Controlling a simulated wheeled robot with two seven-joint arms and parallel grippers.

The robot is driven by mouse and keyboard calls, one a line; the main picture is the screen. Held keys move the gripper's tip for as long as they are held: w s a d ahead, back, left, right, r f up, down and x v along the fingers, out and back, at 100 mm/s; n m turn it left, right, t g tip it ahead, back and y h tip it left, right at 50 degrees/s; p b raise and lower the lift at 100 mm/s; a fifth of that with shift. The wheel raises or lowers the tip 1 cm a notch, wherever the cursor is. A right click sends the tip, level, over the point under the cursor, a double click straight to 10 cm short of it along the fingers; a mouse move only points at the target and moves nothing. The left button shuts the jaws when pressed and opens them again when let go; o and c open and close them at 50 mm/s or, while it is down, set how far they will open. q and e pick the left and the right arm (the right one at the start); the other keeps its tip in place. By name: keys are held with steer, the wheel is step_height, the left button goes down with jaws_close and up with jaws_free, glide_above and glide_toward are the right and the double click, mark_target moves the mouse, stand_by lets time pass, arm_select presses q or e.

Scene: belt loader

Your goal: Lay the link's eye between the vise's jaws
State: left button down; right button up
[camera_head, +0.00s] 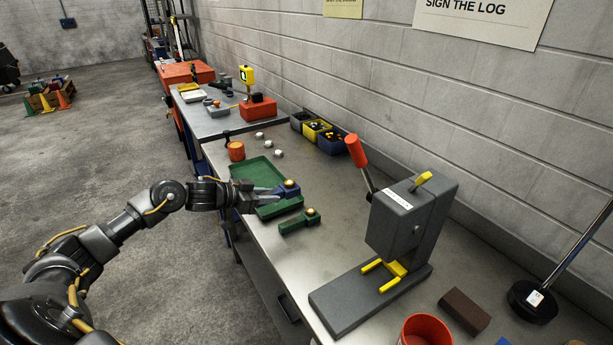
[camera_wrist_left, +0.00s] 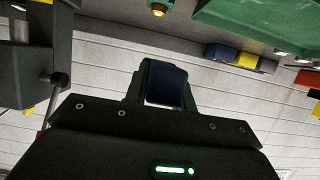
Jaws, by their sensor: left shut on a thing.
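My left gripper (camera_head: 258,198) reaches in over the near edge of the bench and is shut on a dark blue link (camera_head: 287,193), which has a brass-coloured knob on its end. In the left wrist view the dark blue link (camera_wrist_left: 166,84) sits between the fingers. A green link (camera_head: 297,223) with a brass knob lies apart to the right. The grey press-like vise (camera_head: 408,222) has a red lever and yellow jaws (camera_head: 384,273) low over its base. My right gripper is not in view.
A green tray (camera_head: 258,172) lies behind the gripper. Small bins (camera_head: 318,131) stand along the wall. An orange cup (camera_head: 236,151) is at the left edge. A red container (camera_head: 425,331) and brown block (camera_head: 464,311) are near the vise. Bench between green link and vise is clear.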

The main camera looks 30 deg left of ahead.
arm_select(q)
steer(key=shift+r, duration=0.1)
steer(key=shift+d, duration=0.15)
steer(key=s+d+m+g+h+b, duration=0.1)
steer(key=s+d+m+h, duration=0.1)
steer(key=s+d, duration=0.5)
steer(key=s+d+m+g+h+b, duration=0.1)
steer(key=s+d+m+g+h, duration=0.1)
steer(key=s+d, duration=0.6)
steer(key=d, duration=0.5)
steer(key=shift+s+m+g, duration=0.3)
steer(key=shift+m, duration=0.1)
